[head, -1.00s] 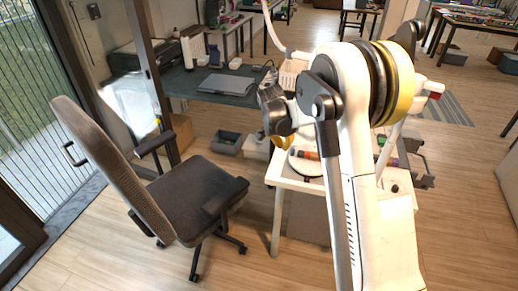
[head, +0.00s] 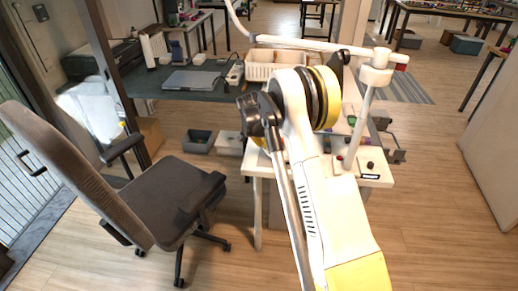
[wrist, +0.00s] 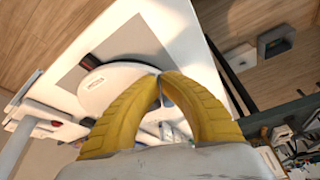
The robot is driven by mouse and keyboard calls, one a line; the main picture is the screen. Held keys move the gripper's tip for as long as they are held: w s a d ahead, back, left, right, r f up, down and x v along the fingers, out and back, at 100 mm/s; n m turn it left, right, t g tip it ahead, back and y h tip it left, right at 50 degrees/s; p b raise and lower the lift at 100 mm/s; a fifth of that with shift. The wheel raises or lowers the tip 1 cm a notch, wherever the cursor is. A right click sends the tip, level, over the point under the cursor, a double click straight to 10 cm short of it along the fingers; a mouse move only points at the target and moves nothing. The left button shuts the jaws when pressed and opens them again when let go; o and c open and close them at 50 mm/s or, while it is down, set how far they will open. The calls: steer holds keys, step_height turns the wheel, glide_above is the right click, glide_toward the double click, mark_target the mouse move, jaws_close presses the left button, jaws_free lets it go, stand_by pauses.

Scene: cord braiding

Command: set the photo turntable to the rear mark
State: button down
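The photo turntable (wrist: 122,92) is a white round disc in the wrist view, with a small printed label (wrist: 96,83) near its left side. A dark curved strip (wrist: 104,57) shows just beyond its rim. My gripper (wrist: 161,76) has two yellow ribbed fingers, bowed, with their tips together at the right part of the disc's rim. I see nothing held between the tips; whether they touch the disc I cannot tell. The fingers hide part of the disc. In the head view my arm covers the turntable and most of the gripper. I cannot make out a rear mark.
The white table (head: 377,177) carries a white lamp post (head: 362,120) at its right, beside my arm. An office chair (head: 165,200) stands left. A dark desk with a closed laptop (head: 191,80) and a white basket (head: 273,66) lies behind. Floor at right is clear.

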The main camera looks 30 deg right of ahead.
steer(key=shift+w+d, duration=0.2)
steer(key=shift+w+r, duration=0.1)
stand_by(0.4)
steer(key=shift+w, duration=0.2)
steer(key=shift+m, duration=0.3)
